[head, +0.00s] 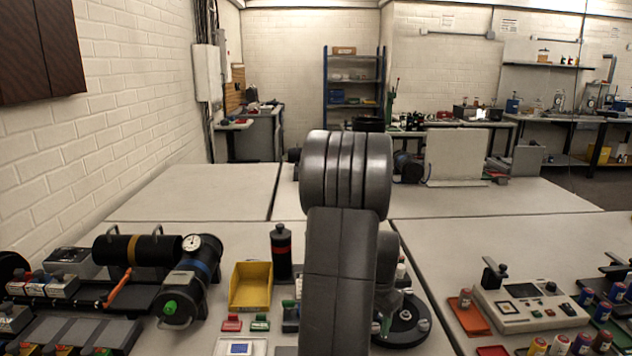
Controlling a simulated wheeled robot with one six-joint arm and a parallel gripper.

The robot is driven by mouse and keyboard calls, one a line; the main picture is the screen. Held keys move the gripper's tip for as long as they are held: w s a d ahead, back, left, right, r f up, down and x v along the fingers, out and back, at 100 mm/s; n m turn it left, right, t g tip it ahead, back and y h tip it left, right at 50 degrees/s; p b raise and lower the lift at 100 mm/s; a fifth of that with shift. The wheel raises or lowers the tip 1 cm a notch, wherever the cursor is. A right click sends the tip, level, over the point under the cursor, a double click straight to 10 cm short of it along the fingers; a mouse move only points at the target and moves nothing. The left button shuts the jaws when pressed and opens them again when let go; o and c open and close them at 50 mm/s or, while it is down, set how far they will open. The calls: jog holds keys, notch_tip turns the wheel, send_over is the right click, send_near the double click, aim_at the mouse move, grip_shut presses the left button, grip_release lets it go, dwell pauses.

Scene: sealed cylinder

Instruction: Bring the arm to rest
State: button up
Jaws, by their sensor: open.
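My arm stands upright in the middle of the head view, its dark grey links and large rounded joint blocking part of the bench. My gripper does not show in this view. The black cylinder (190,285) with a round gauge, a blue band and a green knob lies at the left of the bench. Behind it lies another black cylinder (145,250) with a yellow band and handles.
A yellow bin (250,287) and a black bottle with a red band (281,252) stand left of my arm. A round black base (404,322) is partly hidden at its right. A beige instrument (525,304) stands further right. The bench behind (200,192) is largely clear.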

jog(key=n, duration=0.6)
dwell(0.4)
